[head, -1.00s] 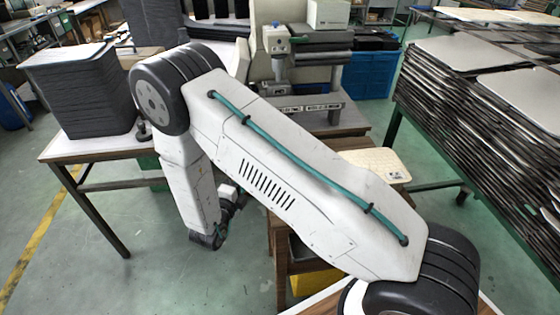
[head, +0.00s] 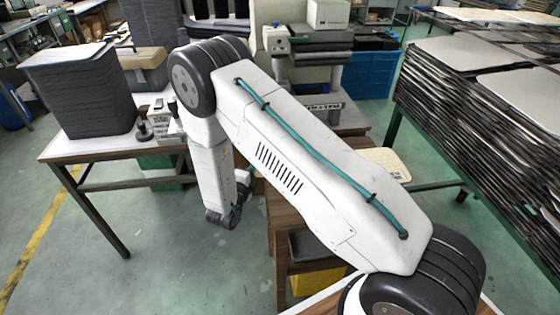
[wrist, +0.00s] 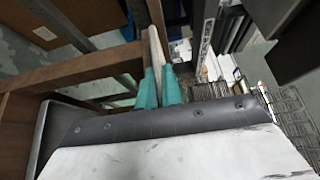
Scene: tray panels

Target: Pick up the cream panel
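The cream panel (head: 388,162) lies flat on a wooden stand right of the middle in the head view, partly hidden behind my arm. In the wrist view the panel (wrist: 155,48) shows edge-on as a thin pale strip just beyond my fingertips. My gripper (wrist: 160,84) has two teal fingers with a narrow gap between them, in line with that edge. I cannot tell whether the panel's near edge lies between the fingers. In the head view the fingers are hidden behind my arm.
The wooden stand (head: 284,225) has an open shelf with a yellow bin (head: 318,282) below. Its beams (wrist: 75,72) run close at left in the wrist view. A table with a dark stack (head: 85,95) stands left; racks of panels (head: 490,125) stand right. Open floor lies between.

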